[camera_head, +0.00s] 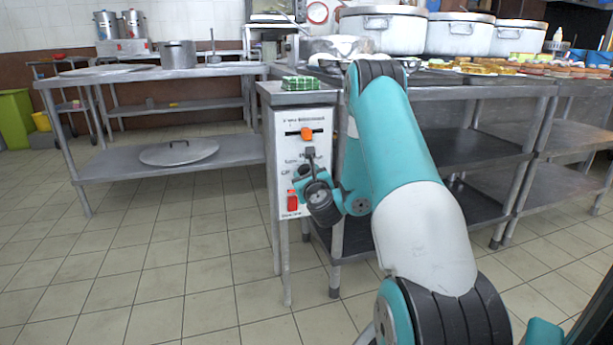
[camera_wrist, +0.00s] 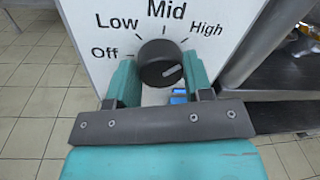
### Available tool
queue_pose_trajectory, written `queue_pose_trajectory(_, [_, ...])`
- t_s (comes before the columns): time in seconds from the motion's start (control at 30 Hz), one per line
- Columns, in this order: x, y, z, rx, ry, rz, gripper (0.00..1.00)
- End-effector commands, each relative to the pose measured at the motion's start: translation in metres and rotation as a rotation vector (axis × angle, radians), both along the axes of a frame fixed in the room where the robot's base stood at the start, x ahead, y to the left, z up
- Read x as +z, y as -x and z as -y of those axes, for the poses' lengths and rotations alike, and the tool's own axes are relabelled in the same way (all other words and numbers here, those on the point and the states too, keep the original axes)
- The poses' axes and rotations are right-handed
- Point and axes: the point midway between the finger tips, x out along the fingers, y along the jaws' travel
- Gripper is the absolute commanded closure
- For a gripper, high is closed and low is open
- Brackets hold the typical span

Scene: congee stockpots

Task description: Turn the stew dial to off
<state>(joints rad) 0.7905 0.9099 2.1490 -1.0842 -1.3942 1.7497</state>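The stew dial (camera_wrist: 161,64) is a round black knob with a light pointer line. It stands on a white panel marked Off, Low, Mid and High. The pointer line faces right and slightly up, on the High side and away from Off. My gripper (camera_wrist: 160,75) has its two teal fingers on either side of the knob, left and right. I see no clear gap between fingers and knob, but cannot tell whether they press on it. In the head view my gripper (camera_head: 306,171) is at the panel front (camera_head: 290,152), and the dial is largely hidden by it.
An orange knob (camera_head: 306,134) sits above on the same panel, and a red switch (camera_head: 292,200) below. A green-and-white item (camera_head: 300,83) lies on top of the stand. Steel shelving (camera_head: 470,150) is close on the right. Open tiled floor (camera_head: 150,270) is on the left.

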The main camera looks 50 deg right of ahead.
Motion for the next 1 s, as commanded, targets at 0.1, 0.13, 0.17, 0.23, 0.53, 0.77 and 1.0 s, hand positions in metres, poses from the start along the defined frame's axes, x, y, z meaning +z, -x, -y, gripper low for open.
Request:
queue_pose_trajectory(0.1, [0.0002,0.0005,0.0003,-0.003,0.004,-0.001,0.77])
queue_pose_trajectory(0.13, [0.0002,0.0004,0.0003,-0.003,0.007,-0.003,0.77])
queue_pose_trajectory(0.17, [0.0000,0.0003,0.0001,-0.003,0.010,-0.005,0.77])
queue_pose_trajectory(0.23, [-0.0002,0.0002,-0.0002,-0.003,0.023,-0.012,0.77])
queue_pose_trajectory(0.53, [-0.0023,-0.0004,-0.0014,-0.002,0.165,-0.098,0.77])
queue_pose_trajectory(0.77, [-0.0034,-0.0009,-0.0022,-0.001,0.345,-0.208,0.77])
queue_pose_trajectory(1.0, [-0.0043,-0.0012,-0.0028,0.000,0.541,-0.328,0.77])
